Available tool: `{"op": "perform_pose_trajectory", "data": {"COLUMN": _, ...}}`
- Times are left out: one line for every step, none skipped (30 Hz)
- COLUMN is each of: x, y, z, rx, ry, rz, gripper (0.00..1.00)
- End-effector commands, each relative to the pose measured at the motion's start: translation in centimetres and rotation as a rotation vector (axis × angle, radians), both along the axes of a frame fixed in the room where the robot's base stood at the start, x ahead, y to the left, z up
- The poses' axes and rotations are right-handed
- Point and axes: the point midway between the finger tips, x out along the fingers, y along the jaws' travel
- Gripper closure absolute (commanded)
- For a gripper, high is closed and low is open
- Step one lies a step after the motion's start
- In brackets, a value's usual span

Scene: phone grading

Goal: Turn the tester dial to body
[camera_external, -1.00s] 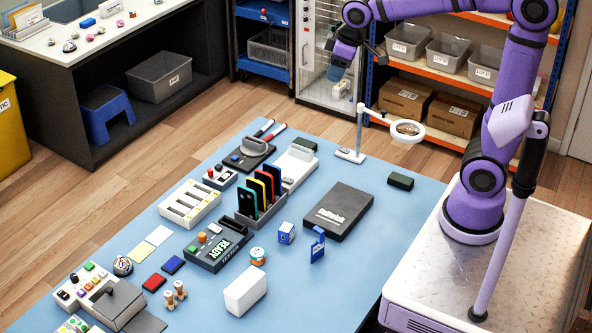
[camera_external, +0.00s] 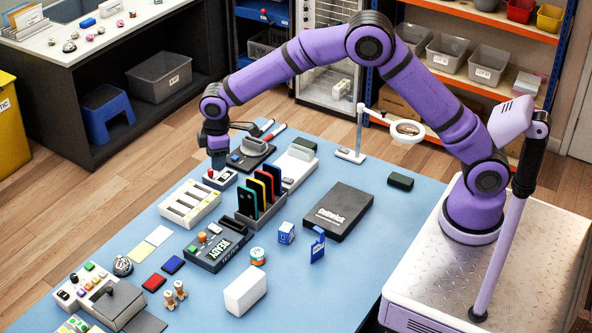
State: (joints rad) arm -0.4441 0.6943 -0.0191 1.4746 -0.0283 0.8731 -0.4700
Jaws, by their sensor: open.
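My gripper (camera_external: 217,160) points down near the far left edge of the blue table and is open. It hangs over or just behind a small pale box with a red knob (camera_external: 211,173) and partly hides it. I cannot tell whether they touch. Just right of my gripper is a black device with a round grey dial-like top (camera_external: 254,146). Nearer the camera is a dark device with a READY display (camera_external: 228,250), an orange knob (camera_external: 202,237) and a green button. No dial marking that reads "body" can be made out, and which part is the tester dial is unclear.
A rack of upright coloured phones (camera_external: 262,198) and a white slotted tray (camera_external: 189,203) stand close to my gripper. A ring magnifier on a stand (camera_external: 407,132) is to the right. A black flat case (camera_external: 338,211) lies mid-table. The table's right front (camera_external: 345,270) is clear.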

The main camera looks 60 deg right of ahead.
Motion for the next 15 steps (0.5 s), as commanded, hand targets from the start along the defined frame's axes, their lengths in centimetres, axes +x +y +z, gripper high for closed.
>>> {"op": "perform_pose_trajectory", "data": {"x": 0.5, "y": 1.5, "z": -2.4, "rx": -0.01, "ry": 0.014, "rz": 0.03, "gripper": 0.5}}
{"op": "perform_pose_trajectory", "data": {"x": 0.7, "y": 2.1, "z": -3.5, "rx": -0.014, "ry": 0.019, "rz": 0.046, "gripper": 0.5}}
{"op": "perform_pose_trajectory", "data": {"x": 1.0, "y": 3.0, "z": -5.0, "rx": -0.02, "ry": 0.025, "rz": 0.066, "gripper": 0.5}}
{"op": "perform_pose_trajectory", "data": {"x": 1.2, "y": 3.7, "z": -6.1, "rx": -0.023, "ry": 0.029, "rz": 0.082, "gripper": 0.5}}
{"op": "perform_pose_trajectory", "data": {"x": 1.3, "y": 4.3, "z": -7.1, "rx": -0.028, "ry": 0.034, "rz": 0.097, "gripper": 0.5}}
{"op": "perform_pose_trajectory", "data": {"x": 1.5, "y": 5.0, "z": -8.4, "rx": -0.032, "ry": 0.039, "rz": 0.113, "gripper": 0.5}}
{"op": "perform_pose_trajectory", "data": {"x": 1.6, "y": 5.5, "z": -9.3, "rx": -0.036, "ry": 0.043, "rz": 0.124, "gripper": 0.5}}
{"op": "perform_pose_trajectory", "data": {"x": 1.6, "y": 6.0, "z": -10.0, "rx": -0.038, "ry": 0.045, "rz": 0.136, "gripper": 0.5}}
{"op": "perform_pose_trajectory", "data": {"x": 1.7, "y": 6.5, "z": -11.0, "rx": -0.041, "ry": 0.049, "rz": 0.15, "gripper": 0.5}}
{"op": "perform_pose_trajectory", "data": {"x": 1.7, "y": 6.8, "z": -11.6, "rx": -0.043, "ry": 0.051, "rz": 0.158, "gripper": 0.5}}
{"op": "perform_pose_trajectory", "data": {"x": 1.7, "y": 7.1, "z": -12.1, "rx": -0.045, "ry": 0.054, "rz": 0.164, "gripper": 0.5}}
{"op": "perform_pose_trajectory", "data": {"x": 1.7, "y": 7.3, "z": -12.6, "rx": -0.046, "ry": 0.055, "rz": 0.171, "gripper": 0.5}}
{"op": "perform_pose_trajectory", "data": {"x": 1.8, "y": 7.5, "z": -12.9, "rx": -0.048, "ry": 0.056, "rz": 0.175, "gripper": 0.5}}
{"op": "perform_pose_trajectory", "data": {"x": 1.8, "y": 7.6, "z": -13.2, "rx": -0.049, "ry": 0.058, "rz": 0.177, "gripper": 0.5}}
{"op": "perform_pose_trajectory", "data": {"x": 1.8, "y": 7.7, "z": -13.4, "rx": -0.05, "ry": 0.058, "rz": 0.18, "gripper": 0.5}}
